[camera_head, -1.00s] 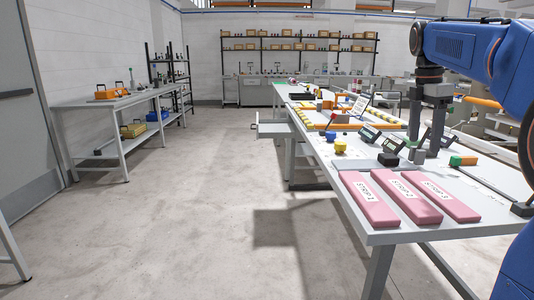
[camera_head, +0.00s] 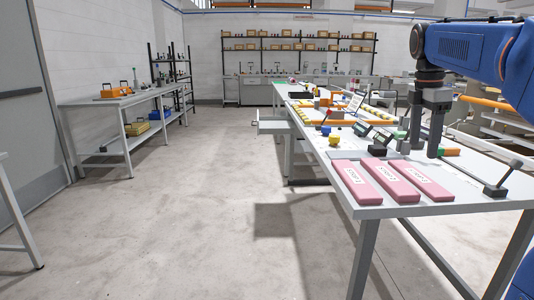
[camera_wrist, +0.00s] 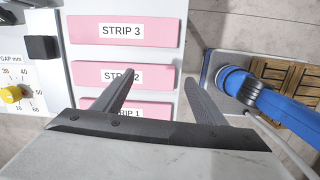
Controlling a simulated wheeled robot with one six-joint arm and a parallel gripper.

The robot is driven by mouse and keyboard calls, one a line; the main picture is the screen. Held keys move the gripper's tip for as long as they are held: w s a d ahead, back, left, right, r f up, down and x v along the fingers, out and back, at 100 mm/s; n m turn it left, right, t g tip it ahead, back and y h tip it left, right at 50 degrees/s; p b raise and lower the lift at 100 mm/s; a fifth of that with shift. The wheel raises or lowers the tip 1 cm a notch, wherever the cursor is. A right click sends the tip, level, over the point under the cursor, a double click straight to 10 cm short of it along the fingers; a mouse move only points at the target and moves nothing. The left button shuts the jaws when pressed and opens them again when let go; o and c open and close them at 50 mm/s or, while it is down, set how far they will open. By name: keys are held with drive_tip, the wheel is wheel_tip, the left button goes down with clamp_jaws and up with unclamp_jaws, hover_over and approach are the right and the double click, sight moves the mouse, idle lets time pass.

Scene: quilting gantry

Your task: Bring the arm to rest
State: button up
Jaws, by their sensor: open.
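My gripper (camera_head: 424,148) points down over the near end of the long table (camera_head: 465,198), with its two fingers apart and nothing between them. In the wrist view my gripper (camera_wrist: 160,78) is also open, its fingers reaching across the picture above pink blocks. The blue arm comes in from the upper right of the head view. Three pink blocks lie side by side on the table: STRIP 1 (camera_head: 357,185), STRIP 2 (camera_head: 390,183) and STRIP 3 (camera_head: 424,182). The wrist view shows STRIP 3 (camera_wrist: 150,40) clear, while my fingers partly cover STRIP 2 and STRIP 1.
A yellow knob (camera_wrist: 12,94) sits beside a gap scale. A black-ended lever (camera_head: 500,184) stands at the table's right. A side bench (camera_head: 118,101) lines the left wall. Shelves (camera_head: 298,40) stand at the back. The grey floor (camera_head: 200,220) between is clear.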

drive_tip(key=s+a+f+m+t, duration=0.1)
drive_tip(key=s+a+f+m, duration=0.3)
drive_tip(key=s+f, duration=0.5)
drive_tip(key=s+a+f+m+t+y, duration=0.1)
drive_tip(key=s+a+f+m+t, duration=0.1)
drive_tip(key=s+a+f+m, duration=0.2)
drive_tip(key=s+a+f+m+t, duration=0.1)
drive_tip(key=s+a+f+m, duration=0.4)
drive_tip(key=s+f+m, duration=0.4)
drive_tip(key=s+f, duration=0.5)
drive_tip(key=s, duration=0.1)
drive_tip(key=shift+s, duration=0.2)
